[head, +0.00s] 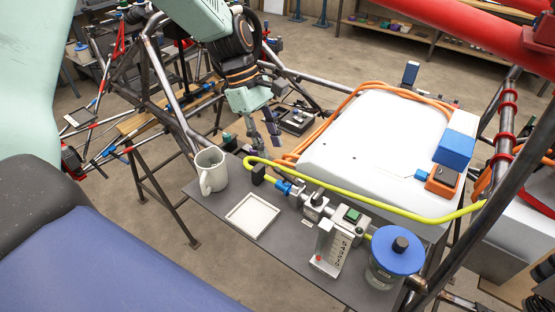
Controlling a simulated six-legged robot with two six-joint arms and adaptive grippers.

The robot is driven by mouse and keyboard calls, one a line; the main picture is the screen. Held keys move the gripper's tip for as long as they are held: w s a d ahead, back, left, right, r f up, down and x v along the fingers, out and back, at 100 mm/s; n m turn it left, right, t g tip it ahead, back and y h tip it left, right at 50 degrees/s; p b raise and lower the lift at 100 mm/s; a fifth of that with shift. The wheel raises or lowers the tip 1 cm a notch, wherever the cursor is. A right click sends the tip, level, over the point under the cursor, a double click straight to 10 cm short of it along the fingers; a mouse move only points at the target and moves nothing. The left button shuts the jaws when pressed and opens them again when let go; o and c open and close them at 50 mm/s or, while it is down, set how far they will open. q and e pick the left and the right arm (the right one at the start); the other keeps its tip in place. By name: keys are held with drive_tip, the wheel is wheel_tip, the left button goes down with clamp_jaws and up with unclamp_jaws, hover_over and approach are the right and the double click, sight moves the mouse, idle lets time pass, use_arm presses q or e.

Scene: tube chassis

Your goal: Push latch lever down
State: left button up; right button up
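I cannot pick out the latch lever for certain. A small upright unit (330,246) with a marked face and a red button stands on the dark shelf (290,262). Behind it is a row of grey metal fittings (316,207) with a blue connector and a green-topped block. My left gripper (264,142) hangs fingers down behind the shelf's far edge, left of the white box. Its two dark fingers look apart, with nothing seen between them. My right gripper is not in view.
A white mug (211,168), a white square tray (253,216) and a blue-lidded jar (396,252) stand on the shelf. A yellow-green hose (370,203) crosses above it. A large white box (375,150) with orange cable lies behind. Chassis tubes (167,95) surround the area.

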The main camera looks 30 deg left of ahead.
sight(277, 168)
use_arm(q)
drive_tip(key=x, duration=0.6)
drive_tip(key=shift+w+d, duration=0.1)
drive_tip(key=shift+w, duration=0.05)
drive_tip(key=shift+s+a+r, duration=0.15)
drive_tip(key=shift+s+a, duration=0.15)
drive_tip(key=shift+s, duration=0.15)
drive_tip(key=shift+c, duration=1)
drive_tip(key=shift+w+d, duration=0.2)
drive_tip(key=shift+w, duration=0.2)
drive_tip(key=c, duration=0.4)
drive_tip(key=shift+s+a, duration=0.1)
drive_tip(key=shift+s, duration=0.1)
clamp_jaws()
